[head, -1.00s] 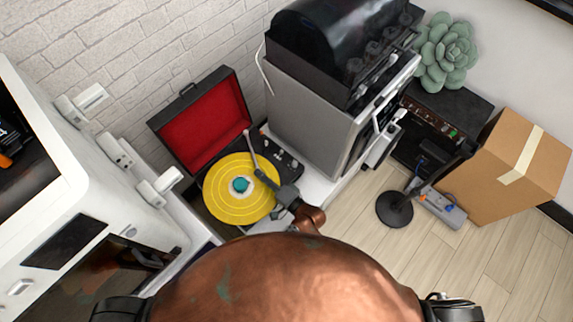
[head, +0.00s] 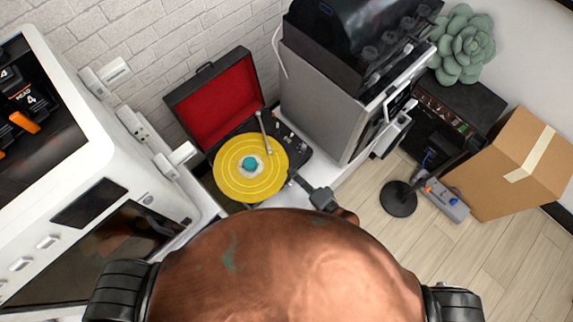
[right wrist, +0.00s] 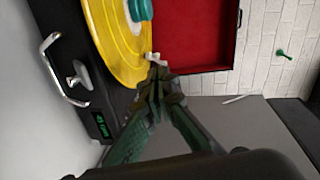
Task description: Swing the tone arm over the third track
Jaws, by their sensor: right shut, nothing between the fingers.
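The record player is an open case with a red-lined lid (head: 222,103) and a yellow record (head: 232,186) with a teal centre (head: 250,163). The thin pale tone arm (head: 262,130) runs from its pivot behind the record to the record's right part. I cannot tell which track its tip is over. My right gripper (head: 293,178) is shut and empty beside the record's right edge, apart from the tone arm. In the right wrist view its fingertips (right wrist: 157,84) are together near the yellow record (right wrist: 112,42); a small pale piece shows just beyond them. My left gripper is not in view.
A grey cabinet with a dark machine on top (head: 322,100) stands right of the player. A white machine (head: 95,150) stands at left. A cardboard box (head: 510,180), a black round-based stand (head: 398,200) and a succulent (head: 462,45) are at right.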

